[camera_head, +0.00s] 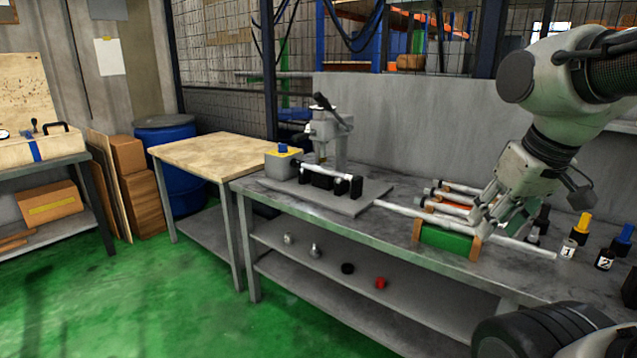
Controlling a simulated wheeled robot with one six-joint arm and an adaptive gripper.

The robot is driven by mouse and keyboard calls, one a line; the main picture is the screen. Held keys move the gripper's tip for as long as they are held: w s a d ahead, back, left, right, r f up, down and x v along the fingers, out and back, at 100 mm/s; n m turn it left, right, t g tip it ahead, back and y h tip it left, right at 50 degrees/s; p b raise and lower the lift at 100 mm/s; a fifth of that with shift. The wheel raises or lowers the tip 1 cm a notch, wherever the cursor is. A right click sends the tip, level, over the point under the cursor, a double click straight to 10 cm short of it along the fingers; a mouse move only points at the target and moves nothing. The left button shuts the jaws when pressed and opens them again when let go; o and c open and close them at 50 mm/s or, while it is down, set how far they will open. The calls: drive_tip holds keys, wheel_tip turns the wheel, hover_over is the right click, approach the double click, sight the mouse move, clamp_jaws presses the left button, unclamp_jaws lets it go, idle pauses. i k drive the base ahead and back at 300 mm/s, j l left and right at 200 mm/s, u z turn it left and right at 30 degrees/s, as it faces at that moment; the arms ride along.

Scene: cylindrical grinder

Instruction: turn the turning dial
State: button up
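No part can be told for certain as the turning dial in the head view. A grey machine (327,138) with a black lever on top stands at the back of the metal workbench (385,248). Beside it is a grey box (281,165) with a yellow top and a blue knob or button. My gripper (486,226) points down at the right part of the bench, over or near a green block with wooden ends (447,238). Its fingers overlap the rods there, so I cannot tell whether it touches or holds anything.
A grey plate with a rod on black supports (328,179) lies left on the bench. Numbered bottles (567,249) stand at the right. A wooden-topped table (215,152) and a blue barrel (177,137) stand to the left. The green floor (150,300) in front is clear.

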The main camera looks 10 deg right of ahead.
sight(281, 149)
drive_tip(key=i+j+z, duration=0.1)
drive_tip(key=j, duration=0.2)
drive_tip(key=i+j+z, duration=0.1)
drive_tip(key=j, duration=0.25)
drive_tip(key=i+j, duration=0.25)
drive_tip(key=i+j+z, duration=0.15)
drive_tip(key=j, duration=0.3)
drive_tip(key=i+j+z, duration=0.1)
drive_tip(key=j, duration=0.25)
drive_tip(key=i+j+z, duration=0.1)
drive_tip(key=j, duration=0.25)
drive_tip(key=i+j+u, duration=0.2)
drive_tip(key=i, duration=0.8)
drive_tip(key=l, duration=0.1)
